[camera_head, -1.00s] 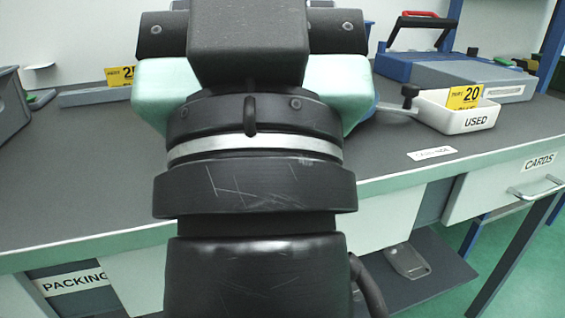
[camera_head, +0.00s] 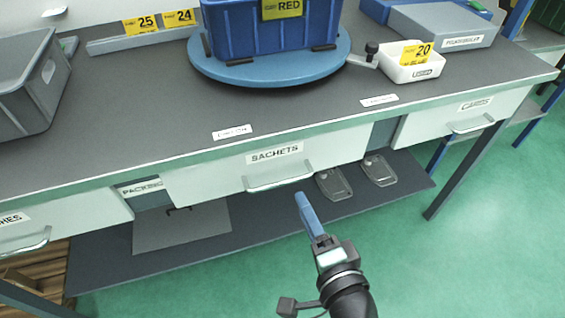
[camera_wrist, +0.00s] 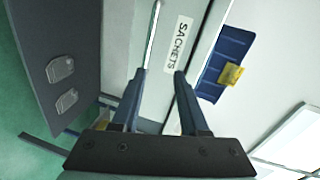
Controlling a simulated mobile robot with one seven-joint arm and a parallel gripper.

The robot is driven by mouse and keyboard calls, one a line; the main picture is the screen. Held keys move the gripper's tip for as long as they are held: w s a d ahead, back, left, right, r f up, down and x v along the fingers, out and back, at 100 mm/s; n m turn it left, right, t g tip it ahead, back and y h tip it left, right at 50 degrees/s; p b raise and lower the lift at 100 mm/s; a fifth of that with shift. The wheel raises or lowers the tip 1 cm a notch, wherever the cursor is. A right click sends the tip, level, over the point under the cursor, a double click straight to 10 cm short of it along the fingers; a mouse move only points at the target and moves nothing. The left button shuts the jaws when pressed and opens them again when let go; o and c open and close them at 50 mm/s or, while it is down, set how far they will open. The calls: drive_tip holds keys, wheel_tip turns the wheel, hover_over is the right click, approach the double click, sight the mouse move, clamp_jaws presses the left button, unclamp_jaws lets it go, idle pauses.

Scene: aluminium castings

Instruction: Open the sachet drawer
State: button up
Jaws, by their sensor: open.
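The sachet drawer (camera_head: 220,175) is a pale front under the bench top with a "SACHETS" label; it looks shut. Its bar handle (camera_head: 280,181) runs along the lower front. My gripper (camera_head: 301,197) is just in front of and below the right end of the handle in the head view. In the wrist view my gripper (camera_wrist: 159,76) has its two blue fingers apart, with nothing between them that I can see gripped. There the handle (camera_wrist: 152,35) lies ahead near the left fingertip, and the label (camera_wrist: 178,44) is beyond the fingertips.
The cards drawer (camera_head: 455,120) is to the right, and another handled drawer (camera_head: 25,240) to the left. A lower shelf (camera_head: 270,215) holds flat metal parts (camera_head: 333,184). A blue bin (camera_head: 270,40) stands on a round turntable (camera_head: 215,68) on the bench. Green floor is clear at right.

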sight(283, 184)
drive_tip(key=shift+m, duration=0.8)
drive_tip(key=x, duration=0.4)
drive_tip(key=f+b+x, duration=0.1)
drive_tip(key=x, duration=0.2)
drive_tip(key=f+x, duration=0.1)
drive_tip(key=x, duration=0.3)
drive_tip(key=shift+a+f, duration=0.25)
drive_tip(key=shift+a, duration=0.25)
clamp_jaws()
